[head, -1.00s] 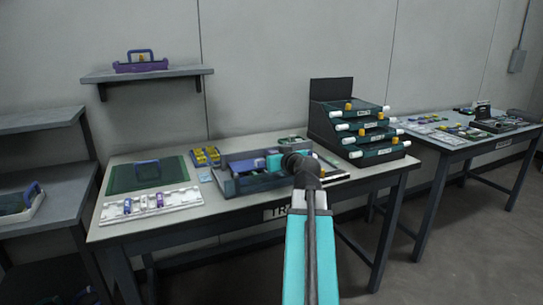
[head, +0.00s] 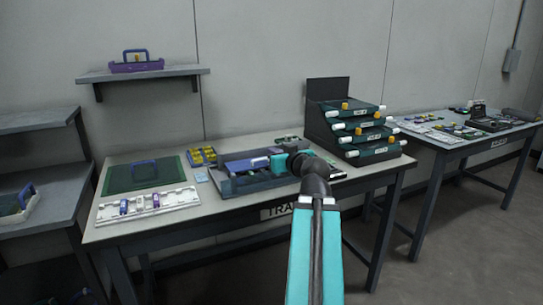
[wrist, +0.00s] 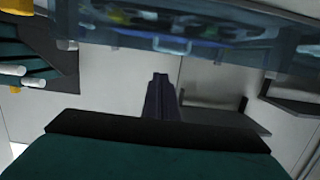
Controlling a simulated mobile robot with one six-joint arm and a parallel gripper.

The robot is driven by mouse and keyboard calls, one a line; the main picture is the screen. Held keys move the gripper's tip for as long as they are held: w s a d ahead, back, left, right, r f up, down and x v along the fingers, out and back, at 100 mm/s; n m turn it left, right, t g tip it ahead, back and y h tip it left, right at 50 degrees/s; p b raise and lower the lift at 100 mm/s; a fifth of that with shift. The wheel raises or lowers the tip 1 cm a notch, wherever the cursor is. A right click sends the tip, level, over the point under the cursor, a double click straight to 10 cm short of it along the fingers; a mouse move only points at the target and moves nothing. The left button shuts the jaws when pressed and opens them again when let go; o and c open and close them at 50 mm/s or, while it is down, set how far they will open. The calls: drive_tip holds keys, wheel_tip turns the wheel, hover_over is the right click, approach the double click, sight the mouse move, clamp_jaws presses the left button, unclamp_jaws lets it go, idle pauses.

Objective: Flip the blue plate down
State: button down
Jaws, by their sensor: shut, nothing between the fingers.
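A blue-grey box (head: 232,186) stands on the middle of the near table. A see-through blue plate (wrist: 200,42) spans the top of the upside-down wrist view, with small coloured parts showing blurred through it. I cannot tell its exact tilt. My gripper (wrist: 158,80) is shut and empty, its dark fingers pointing up the wrist view with the tips a little apart in the picture from the plate's edge. I cannot tell whether they touch. In the head view my arm's end reaches over the box's right half and hides part of it; the fingers are not clear there.
A green mat (head: 145,174) and white tray (head: 148,202) lie on the left of the table (head: 225,211). Yellow parts (head: 203,157) sit left behind the box. A dark rack of drawers (head: 330,115) stands close on the right. A wall shelf (head: 143,75) hangs behind.

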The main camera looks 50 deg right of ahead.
drive_tip(key=shift+s+a+f+b, duration=0.2)
drive_tip(key=shift+s+b, duration=0.3)
drive_tip(key=shift+b, duration=0.5)
drive_tip(key=shift+s+a+f+b, duration=0.1)
drive_tip(key=shift+s+a+b, duration=0.15)
drive_tip(key=shift+s+b, duration=0.5)
drive_tip(key=shift+s+a+f+b, duration=0.1)
drive_tip(key=shift+s+a+b, duration=0.15)
drive_tip(key=shift+b, duration=0.95)
drive_tip(key=shift+s+a+b, duration=0.1)
drive_tip(key=shift+s+b, duration=0.3)
drive_tip(key=shift+b, duration=0.05)
drive_tip(key=shift+r, duration=0.1)
drive_tip(key=shift+s, duration=0.1)
